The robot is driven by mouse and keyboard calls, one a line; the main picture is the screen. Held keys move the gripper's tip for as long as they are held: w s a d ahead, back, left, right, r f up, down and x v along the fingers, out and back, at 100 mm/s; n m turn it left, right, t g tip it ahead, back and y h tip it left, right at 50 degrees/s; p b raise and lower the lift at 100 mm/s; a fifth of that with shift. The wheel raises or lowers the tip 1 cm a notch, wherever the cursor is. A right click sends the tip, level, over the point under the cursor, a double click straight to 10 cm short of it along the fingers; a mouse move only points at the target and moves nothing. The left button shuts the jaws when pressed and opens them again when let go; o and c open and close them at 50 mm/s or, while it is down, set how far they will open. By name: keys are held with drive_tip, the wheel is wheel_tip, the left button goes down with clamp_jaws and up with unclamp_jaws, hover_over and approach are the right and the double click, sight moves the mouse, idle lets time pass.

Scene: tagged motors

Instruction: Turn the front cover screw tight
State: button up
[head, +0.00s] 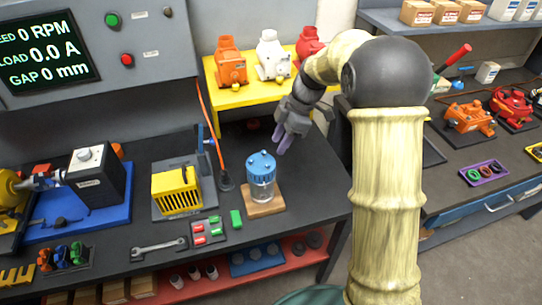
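A small motor with a silver body (262,190) and a blue cover (261,162) stands upright on a wooden block (264,208) on the dark bench. Small raised blue bumps show on the cover. I cannot single out the front cover screw at this size. My gripper (280,142) is above and slightly right of the cover, pointing down, with purple-grey fingertips. It appears apart from the cover. The fingers overlap in this view, so I cannot tell whether they are open or hold anything.
A yellow slotted box (176,191) and an upright blue-handled tool (201,140) stand left of the motor. A yellow shelf (233,98) with coloured motors stands behind. Bench right of the motor is clear.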

sight(268, 164)
drive_tip(key=p+x, duration=0.1)
drive_tip(key=x, duration=0.6)
drive_tip(key=shift+f, duration=0.15)
